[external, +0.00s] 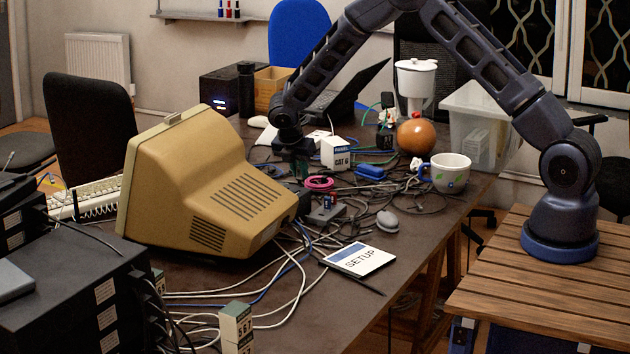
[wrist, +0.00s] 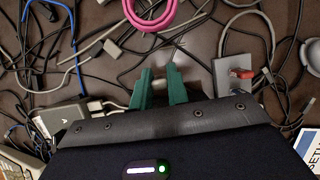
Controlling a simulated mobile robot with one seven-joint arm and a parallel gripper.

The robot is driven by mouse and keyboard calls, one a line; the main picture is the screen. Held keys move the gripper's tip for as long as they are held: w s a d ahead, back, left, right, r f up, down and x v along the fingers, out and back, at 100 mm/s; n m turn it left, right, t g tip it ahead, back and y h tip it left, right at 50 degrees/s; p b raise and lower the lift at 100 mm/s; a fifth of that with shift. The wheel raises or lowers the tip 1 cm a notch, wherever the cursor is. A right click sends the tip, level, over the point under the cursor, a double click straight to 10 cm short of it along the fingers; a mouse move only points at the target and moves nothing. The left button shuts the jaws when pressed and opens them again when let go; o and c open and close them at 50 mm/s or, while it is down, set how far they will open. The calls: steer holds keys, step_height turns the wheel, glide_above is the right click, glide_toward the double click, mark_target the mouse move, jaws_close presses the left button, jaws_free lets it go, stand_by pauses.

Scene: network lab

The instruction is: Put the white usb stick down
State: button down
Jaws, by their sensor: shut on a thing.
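My gripper (external: 301,169) is low over the middle of the cluttered table, behind the grey switch box and near the pink cable coil. In the wrist view its two green fingers (wrist: 160,76) point away from the wrist, with a narrow gap between them. The gripper is shut on the white usb stick, but I cannot make the stick out clearly in either view; the fingers and the wrist housing hide it. Dark tabletop and cables show below the fingertips.
A beige monitor (external: 200,190) stands left. A SETUP booklet (external: 360,259) lies in front. Loose cables cover much of the table.

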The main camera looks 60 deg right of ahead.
steer(key=shift+f, duration=2.5)
steer(key=shift+f, duration=0.15)
steer(key=c, duration=1.4)
jaws_free()
steer(key=shift+o, duration=0.2)
